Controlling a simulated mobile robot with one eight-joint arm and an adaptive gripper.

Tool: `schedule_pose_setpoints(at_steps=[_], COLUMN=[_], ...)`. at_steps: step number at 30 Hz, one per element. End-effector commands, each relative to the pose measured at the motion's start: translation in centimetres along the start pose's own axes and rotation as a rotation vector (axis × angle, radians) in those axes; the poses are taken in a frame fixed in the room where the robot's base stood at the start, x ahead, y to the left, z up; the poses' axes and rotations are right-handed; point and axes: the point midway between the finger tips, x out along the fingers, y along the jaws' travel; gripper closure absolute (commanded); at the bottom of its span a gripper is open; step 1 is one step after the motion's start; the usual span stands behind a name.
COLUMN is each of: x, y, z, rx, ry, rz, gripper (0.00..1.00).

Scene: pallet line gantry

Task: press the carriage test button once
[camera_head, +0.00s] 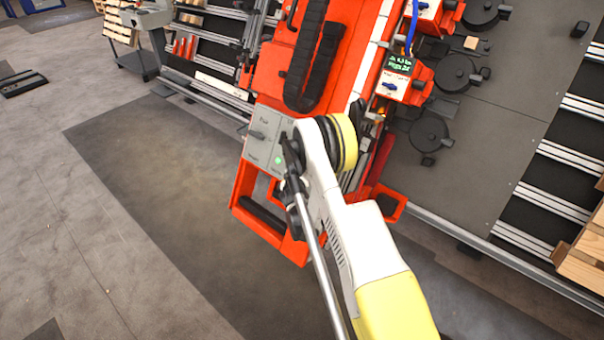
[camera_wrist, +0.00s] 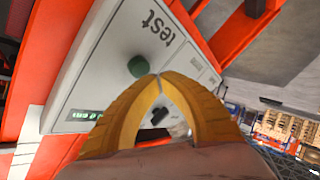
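The carriage test button is a round green button (camera_wrist: 138,66) on a light grey panel (camera_wrist: 95,70), below the printed word "test" in the wrist view. My gripper (camera_wrist: 158,76) has its two yellow fingers together at the tips, with nothing seen between them. The tips appear just beside the lower right edge of the button; I cannot tell whether they touch it. In the head view the grey control panel (camera_head: 262,135) sits at the lower end of the orange carriage (camera_head: 275,75). My arm covers its right part, and my fingertips cannot be made out there.
A small green display (camera_wrist: 85,115) is on the panel, and a dark lever or knob (camera_wrist: 160,116) shows behind the fingers. An orange handle frame (camera_head: 262,225) juts below the panel. Orange boxes (camera_head: 403,82) and black discs stand right.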

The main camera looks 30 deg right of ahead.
Motion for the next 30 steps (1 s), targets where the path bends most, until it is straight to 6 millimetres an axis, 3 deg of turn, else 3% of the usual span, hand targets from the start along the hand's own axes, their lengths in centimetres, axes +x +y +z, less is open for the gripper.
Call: schedule_pose_setpoints(at_steps=[30], x=[0.68], y=[0.38], z=[0.36], rx=[0.0], ry=[0.0], rz=[0.0], gripper=[1.0])
